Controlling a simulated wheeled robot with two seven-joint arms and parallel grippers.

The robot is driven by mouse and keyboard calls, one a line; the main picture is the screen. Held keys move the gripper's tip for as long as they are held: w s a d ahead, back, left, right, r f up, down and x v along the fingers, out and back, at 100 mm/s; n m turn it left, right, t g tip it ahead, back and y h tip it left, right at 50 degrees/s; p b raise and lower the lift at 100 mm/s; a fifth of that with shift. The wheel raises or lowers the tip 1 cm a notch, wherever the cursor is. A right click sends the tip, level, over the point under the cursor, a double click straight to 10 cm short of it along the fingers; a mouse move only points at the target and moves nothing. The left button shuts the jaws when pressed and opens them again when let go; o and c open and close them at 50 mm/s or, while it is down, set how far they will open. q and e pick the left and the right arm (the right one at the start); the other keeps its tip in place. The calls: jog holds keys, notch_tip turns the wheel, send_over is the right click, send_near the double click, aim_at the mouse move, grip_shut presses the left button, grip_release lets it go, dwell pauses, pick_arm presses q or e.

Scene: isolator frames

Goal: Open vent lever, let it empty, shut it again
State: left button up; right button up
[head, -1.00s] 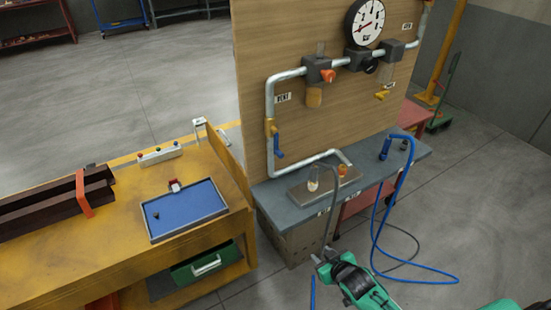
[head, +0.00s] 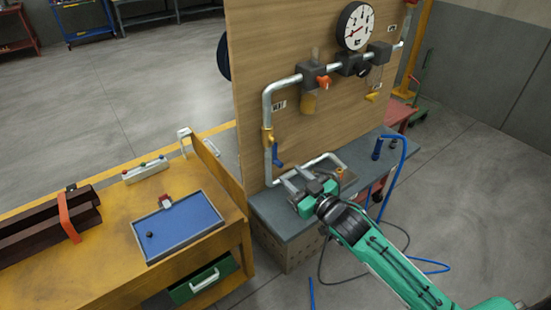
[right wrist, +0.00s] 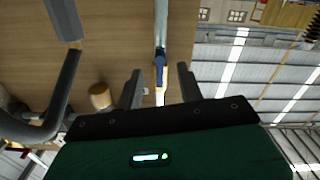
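The vent lever (head: 278,158) is a blue handle on a yellow valve body (head: 267,136) at the left of the board's pipe, and it hangs downward. In the right wrist view the blue handle (right wrist: 160,70) lies ahead, between the lines of my two fingers. My right gripper (head: 290,182) is open and empty, just below and in front of the lever, apart from it. Its fingers also show in the right wrist view (right wrist: 160,85). The round gauge (head: 355,26) is at the top of the board; its reading is too small to tell. My left gripper is out of view.
The grey bench (head: 272,212) under the board carries a bent pipe end (head: 330,158), partly behind my gripper. A blue hose (head: 398,178) hangs at its right. A yellow table (head: 105,245) with a blue tray (head: 180,226) stands at left. An orange-red handle (head: 323,82) sits higher on the pipe.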

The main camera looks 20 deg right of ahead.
aim_at(276, 162)
jog(key=p+x, duration=0.1)
jog(key=x, duration=0.7)
jog(key=shift+w+a+p, duration=0.1)
jog(key=shift+w+p, duration=0.1)
jog(key=shift+p, duration=0.2)
grip_shut()
